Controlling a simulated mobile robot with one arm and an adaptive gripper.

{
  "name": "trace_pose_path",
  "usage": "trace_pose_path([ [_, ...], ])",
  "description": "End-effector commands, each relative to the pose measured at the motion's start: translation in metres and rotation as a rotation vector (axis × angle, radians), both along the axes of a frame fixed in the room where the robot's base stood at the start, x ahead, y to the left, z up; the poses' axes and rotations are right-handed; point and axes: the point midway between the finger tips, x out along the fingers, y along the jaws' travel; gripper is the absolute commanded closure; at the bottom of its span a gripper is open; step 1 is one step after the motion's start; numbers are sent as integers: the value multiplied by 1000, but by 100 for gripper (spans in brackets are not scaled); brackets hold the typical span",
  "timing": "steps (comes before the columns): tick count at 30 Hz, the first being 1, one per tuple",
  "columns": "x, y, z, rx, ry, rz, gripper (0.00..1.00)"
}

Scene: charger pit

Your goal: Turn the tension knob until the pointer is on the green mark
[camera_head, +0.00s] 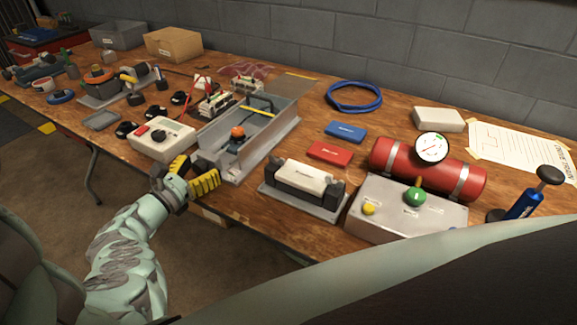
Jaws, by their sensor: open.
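My gripper (193,174) has two yellow ribbed fingers spread apart, empty, near the front edge of the table. It is left of the grey metal channel (207,166). Inside the channel stands a small unit with an orange knob (237,132). At this size I cannot tell which knob is the tension knob. No green mark or pointer is clear on either.
A red cylinder (392,157) with a white round gauge (432,148) lies at right. Before it stands a grey box (373,189) with a green knob (415,196). A cradle with a white block (301,175) is right of the channel. Small black parts (127,129) lie beyond my gripper.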

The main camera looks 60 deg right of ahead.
Motion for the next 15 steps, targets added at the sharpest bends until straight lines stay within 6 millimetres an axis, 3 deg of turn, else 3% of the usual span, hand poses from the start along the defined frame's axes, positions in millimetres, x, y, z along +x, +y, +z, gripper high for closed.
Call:
trace_pose_path([
  [6, -1, -1, 0, 0, 0, -3, 28],
  [15, -1, 0, 0, 0, 0, -2, 58],
])
